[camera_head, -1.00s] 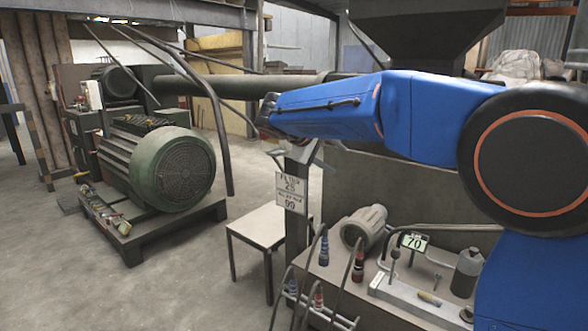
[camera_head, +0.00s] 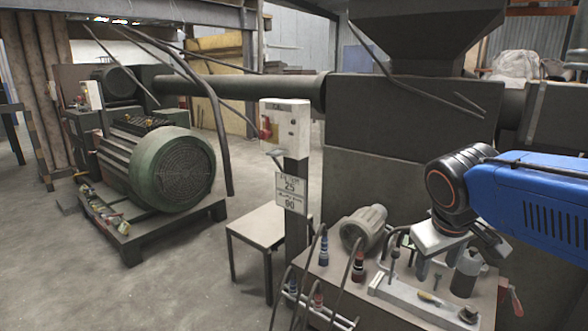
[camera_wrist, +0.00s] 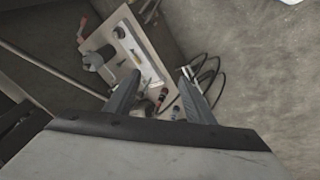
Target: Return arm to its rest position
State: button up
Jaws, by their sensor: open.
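My blue arm (camera_head: 540,195) reaches in from the right edge in the head view. Its black wrist joint and pale wrist end hang over the workbench. My gripper (camera_wrist: 160,75) is open in the wrist view, with its two grey fingers apart and nothing between them. It points down towards the bench (camera_wrist: 92,22), clear of the tools as far as I can see.
A white switch box (camera_head: 286,128) stands on a post behind. A hopper machine (camera_head: 410,115) fills the back. Open floor (camera_head: 185,280) lies left.

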jog(key=s+f+m+y, duration=0.2)
jog(key=s+f, duration=0.6)
jog(key=s, duration=0.3)
jog(key=shift+s+a+f+m+t, duration=0.3)
jog(key=shift+a+m, duration=0.1)
